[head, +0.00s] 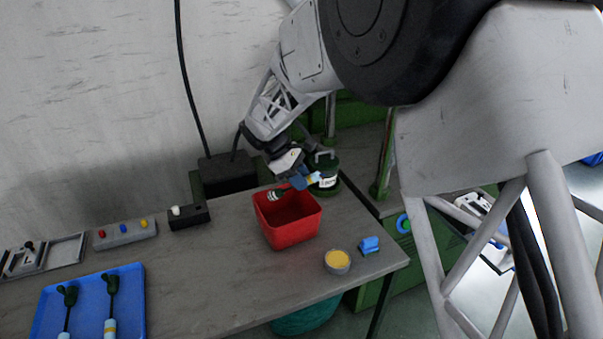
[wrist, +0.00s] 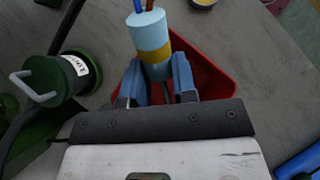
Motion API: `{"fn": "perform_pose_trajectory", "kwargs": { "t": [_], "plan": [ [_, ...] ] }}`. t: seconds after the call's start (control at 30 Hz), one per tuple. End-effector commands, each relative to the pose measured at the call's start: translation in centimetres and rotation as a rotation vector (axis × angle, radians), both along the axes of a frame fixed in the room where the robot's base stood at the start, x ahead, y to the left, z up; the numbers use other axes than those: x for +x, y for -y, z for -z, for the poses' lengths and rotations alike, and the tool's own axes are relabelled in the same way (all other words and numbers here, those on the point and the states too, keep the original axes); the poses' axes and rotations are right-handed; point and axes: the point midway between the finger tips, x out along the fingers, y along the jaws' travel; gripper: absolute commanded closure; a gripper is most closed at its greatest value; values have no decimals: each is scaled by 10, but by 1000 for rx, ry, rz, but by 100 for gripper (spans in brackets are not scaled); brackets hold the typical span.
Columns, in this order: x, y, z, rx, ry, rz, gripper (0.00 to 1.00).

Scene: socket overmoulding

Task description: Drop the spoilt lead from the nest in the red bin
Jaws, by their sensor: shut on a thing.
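My gripper (head: 298,182) is shut on the lead, just above the red bin (head: 290,233). The lead's pale blue end with a yellow band (head: 315,179) sticks out to the right, and a dark green end shows to the left, over the bin's opening. In the wrist view the blue fingers of my gripper (wrist: 155,76) grip the lead (wrist: 147,32) just below its yellow band, with coloured wires at its top. The red bin (wrist: 215,78) lies below and behind it. The bin's floor is partly hidden. I cannot make out the nest.
A green canister (head: 323,161) with a handle stands close behind the gripper. A cup of yellow stuff (head: 337,262) and a blue block (head: 369,245) sit right of the bin. A blue tray (head: 133,302) with leads and a button box (head: 125,233) are at left.

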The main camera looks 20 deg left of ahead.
Motion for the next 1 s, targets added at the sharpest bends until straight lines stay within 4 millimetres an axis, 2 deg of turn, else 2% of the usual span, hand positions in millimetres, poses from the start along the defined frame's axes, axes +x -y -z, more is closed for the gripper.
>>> {"fn": "perform_pose_trajectory", "kwargs": {
  "t": [0.4,0.9,0.93,1.0],
  "plan": [
    [0,0,24,0,1,1,98],
    [0,0,28,0,1,1,98],
    [0,0,28,0,1,1,70],
    [0,0,28,0,1,1,59]
  ]
}}
